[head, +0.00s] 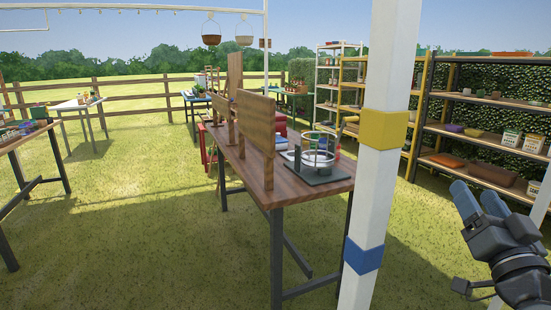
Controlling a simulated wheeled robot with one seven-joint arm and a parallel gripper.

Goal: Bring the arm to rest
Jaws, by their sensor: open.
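My gripper (478,199) is at the lower right of the head view, on the end of my arm, which comes in from the right edge. Its two blue-grey fingers point up and to the left, with a gap between them. It is open, and nothing shows between the fingers. It is in front of the shelves and to the right of the white post, apart from both.
A white post (376,185) with yellow and blue bands stands close, left of my gripper. Behind it is a wooden table (246,178) with upright boards and a wire-ringed stand. Loaded shelves (487,100) line the right. Open grass (130,240) lies to the left.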

